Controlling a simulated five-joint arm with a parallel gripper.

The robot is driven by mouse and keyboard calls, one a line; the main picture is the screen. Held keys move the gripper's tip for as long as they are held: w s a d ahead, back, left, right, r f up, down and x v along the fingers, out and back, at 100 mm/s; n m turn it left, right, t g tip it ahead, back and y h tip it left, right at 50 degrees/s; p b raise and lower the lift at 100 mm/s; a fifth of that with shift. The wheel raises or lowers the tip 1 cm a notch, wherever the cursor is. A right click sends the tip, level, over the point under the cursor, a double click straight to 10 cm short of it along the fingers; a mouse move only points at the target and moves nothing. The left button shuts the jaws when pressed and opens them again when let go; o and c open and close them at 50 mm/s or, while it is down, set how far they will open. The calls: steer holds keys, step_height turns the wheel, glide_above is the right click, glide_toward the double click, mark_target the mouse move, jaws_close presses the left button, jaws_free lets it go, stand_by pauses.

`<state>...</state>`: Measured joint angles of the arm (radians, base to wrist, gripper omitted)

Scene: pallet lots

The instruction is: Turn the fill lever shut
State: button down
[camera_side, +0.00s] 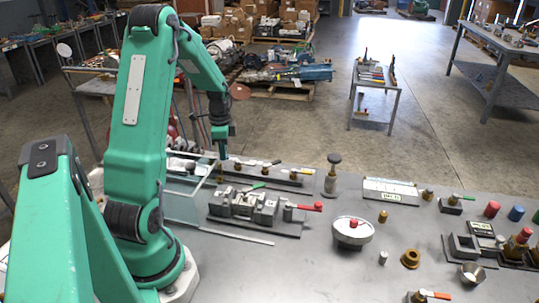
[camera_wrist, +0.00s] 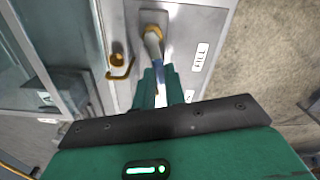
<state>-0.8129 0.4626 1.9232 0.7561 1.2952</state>
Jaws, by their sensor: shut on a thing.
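In the wrist view, the fill lever (camera_wrist: 152,44) has a pale handle and a brass-coloured collar, and stands on a grey metal plate. A white label reading FILL (camera_wrist: 198,57) is on the plate to its right. My gripper (camera_wrist: 158,80) has its green fingers shut on the lever's near end, and they hide that end. In the side view, my gripper (camera_side: 222,150) points down at the left end of a long panel (camera_side: 272,179) with brass fittings. The lever cannot be made out there behind the arm.
A brass hooked fitting (camera_wrist: 120,65) stands left of the lever. A clear-walled box (camera_side: 192,190) is close to my arm. A grey fixture with a red handle (camera_side: 306,207) lies in front of the panel. Several small parts stand on the right of the bench.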

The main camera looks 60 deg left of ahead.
steer(key=shift+s+d+m, duration=0.2)
steer(key=shift+d+m, duration=0.05)
steer(key=shift+m, duration=0.65)
steer(key=shift+s+d+m, duration=0.15)
steer(key=shift+d+m, duration=0.1)
steer(key=shift+m, duration=0.65)
steer(key=c, duration=1.5)
jaws_free()
steer(key=shift+o, duration=0.2)
steer(key=shift+n, duration=0.3)
